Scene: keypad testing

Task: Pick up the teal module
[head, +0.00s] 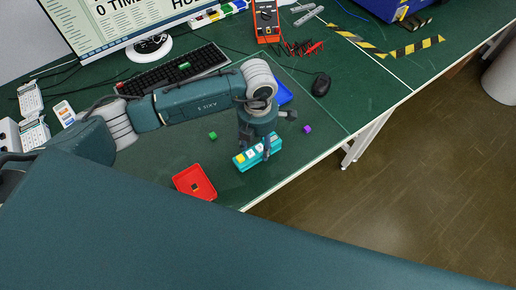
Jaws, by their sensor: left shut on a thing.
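The teal module (243,164) is a small box with white, yellow and other light keys on its top. It is near the front edge of the green table, in the middle of the head view. My left gripper (255,151) points down over it and is shut on it. The fingers cover part of the module. I cannot tell whether the module touches the table or is slightly above it. My right gripper is not in view.
A red tray (194,183) lies left of the module. A green cube (213,135) and a purple cube (307,129) lie on the table (330,150). A blue item (284,93), black mouse (321,84), keyboard (172,72) and red multimeter (266,20) are farther back.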

